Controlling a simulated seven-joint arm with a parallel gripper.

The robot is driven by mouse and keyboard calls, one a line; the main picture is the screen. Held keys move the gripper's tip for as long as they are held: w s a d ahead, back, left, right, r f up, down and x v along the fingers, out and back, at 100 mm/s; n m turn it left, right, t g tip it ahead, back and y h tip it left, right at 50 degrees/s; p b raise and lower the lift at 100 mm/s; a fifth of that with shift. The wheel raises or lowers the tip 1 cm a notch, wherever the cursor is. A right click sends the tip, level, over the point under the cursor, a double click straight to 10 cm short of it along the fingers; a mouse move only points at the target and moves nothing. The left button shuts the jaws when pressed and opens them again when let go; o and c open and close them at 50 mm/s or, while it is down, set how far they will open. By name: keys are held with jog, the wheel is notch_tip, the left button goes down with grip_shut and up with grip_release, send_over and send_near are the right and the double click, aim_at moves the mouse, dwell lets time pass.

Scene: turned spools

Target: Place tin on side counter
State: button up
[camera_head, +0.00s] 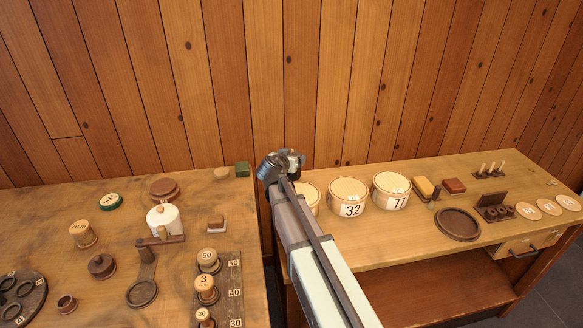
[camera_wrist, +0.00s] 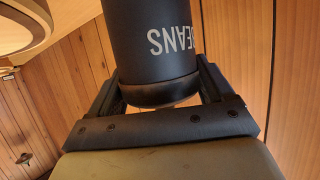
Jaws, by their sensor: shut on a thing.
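The tin (camera_wrist: 152,45) is a dark blue-black cylinder with white lettering that reads "BEANS", upside down in the wrist view. My gripper (camera_wrist: 160,92) is shut on it, with one finger on each side of its lower end. In the head view my gripper (camera_head: 282,163) is at the gap between the two wooden tops, near the left end of the right counter (camera_head: 400,248). I cannot make out the tin clearly there. My arm hides part of the counter's left end.
Cream canisters, one numbered 32 (camera_head: 348,197) and one 77 (camera_head: 391,190), stand beside my arm; another is partly hidden. A round dark tray (camera_head: 458,224) lies further right. The left table (camera_head: 60,240) holds several spools and a white pot (camera_head: 163,220). A plank wall stands behind.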

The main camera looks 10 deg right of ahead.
jog(key=shift+f, duration=1.85)
jog(key=shift+f, duration=0.1)
jog(key=o, duration=1.5)
jog(key=shift+c, duration=0.2)
jog(key=v, duration=1.2)
